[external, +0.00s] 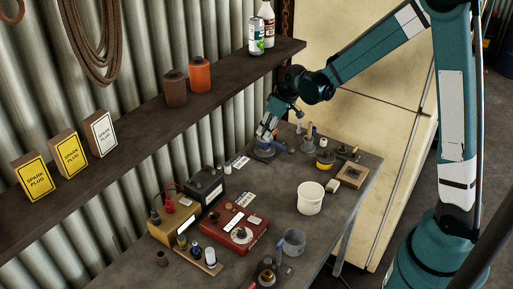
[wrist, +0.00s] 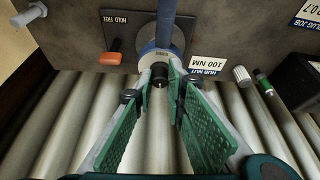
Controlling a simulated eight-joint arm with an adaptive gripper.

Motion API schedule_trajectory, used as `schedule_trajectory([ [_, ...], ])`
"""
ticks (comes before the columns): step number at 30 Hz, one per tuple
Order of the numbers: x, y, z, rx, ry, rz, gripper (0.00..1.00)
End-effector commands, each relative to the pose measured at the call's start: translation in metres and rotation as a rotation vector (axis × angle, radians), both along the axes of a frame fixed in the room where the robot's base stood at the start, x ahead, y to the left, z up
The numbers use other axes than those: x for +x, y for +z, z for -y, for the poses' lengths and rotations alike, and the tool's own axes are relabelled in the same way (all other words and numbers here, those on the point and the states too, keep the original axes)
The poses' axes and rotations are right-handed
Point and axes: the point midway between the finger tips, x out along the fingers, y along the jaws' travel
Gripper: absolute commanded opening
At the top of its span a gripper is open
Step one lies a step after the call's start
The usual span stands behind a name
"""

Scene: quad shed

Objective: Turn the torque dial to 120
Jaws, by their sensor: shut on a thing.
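The torque dial (wrist: 148,48) is a pale round piece with a blue rim, low on the dark bench in the wrist view. A blue bar runs up from it in that view. My gripper (wrist: 163,76) has its green-padded fingers closed around the dark knob (wrist: 160,72) at the dial. In the external view my gripper (external: 266,137) reaches down onto the blue-rimmed dial (external: 263,153) at the bench's back edge. The dial's scale and pointer setting cannot be read. A label (wrist: 208,63) beside it reads "HUB NUT 100 NM".
An orange lever (wrist: 110,58) marked HOLD and FREE is beside the dial. A white tub (external: 310,200), a red boxed device (external: 229,230), a black battery (external: 205,187) and a yellow-topped pot (external: 325,162) stand on the bench. A shelf (external: 140,125) runs above.

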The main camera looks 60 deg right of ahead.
Motion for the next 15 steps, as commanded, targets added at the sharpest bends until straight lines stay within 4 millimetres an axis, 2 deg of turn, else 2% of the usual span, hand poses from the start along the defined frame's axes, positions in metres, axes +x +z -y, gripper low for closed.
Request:
schedule_trajectory([
  [15, 0.0010, -0.0010, -0.0040, -0.002, -0.434, 0.001, 0.02],
])
